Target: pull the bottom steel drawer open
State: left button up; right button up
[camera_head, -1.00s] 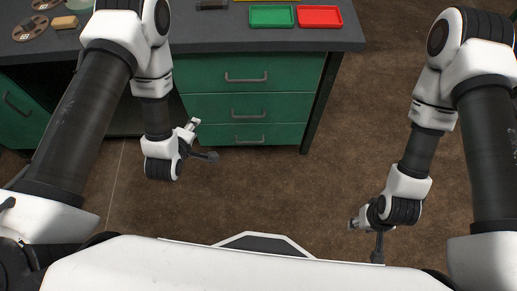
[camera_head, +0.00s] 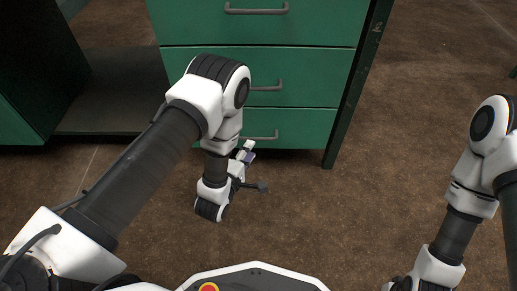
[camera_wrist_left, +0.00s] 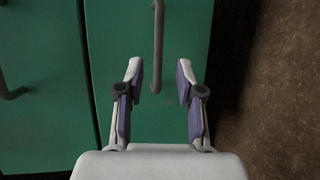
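The bottom steel drawer (camera_head: 295,128) is green and sits flush in the cabinet, closed. Its grey bar handle (camera_head: 268,137) shows partly behind my left arm; it also shows upright in the left wrist view (camera_wrist_left: 157,45). My left gripper (camera_head: 247,152) is low in front of this drawer. In the left wrist view the gripper (camera_wrist_left: 160,75) is open, its two fingers apart and empty. The lower end of the handle appears between the fingertips in that picture; contact cannot be told. My right gripper is out of frame below the right arm.
The middle drawer (camera_head: 320,78) and top drawer (camera_head: 320,25) above are closed, with similar handles. A dark cabinet leg (camera_head: 350,100) stands at their right. An open dark shelf space (camera_head: 110,100) is at left. The brown floor (camera_head: 330,220) in front is clear.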

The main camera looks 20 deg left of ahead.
aim_at(257, 138)
pick_arm(q)
jog(key=b+x, duration=0.3)
jog(key=x, duration=0.3)
jog(key=shift+f, duration=0.1)
jog(key=shift+w, duration=0.4)
grip_shut()
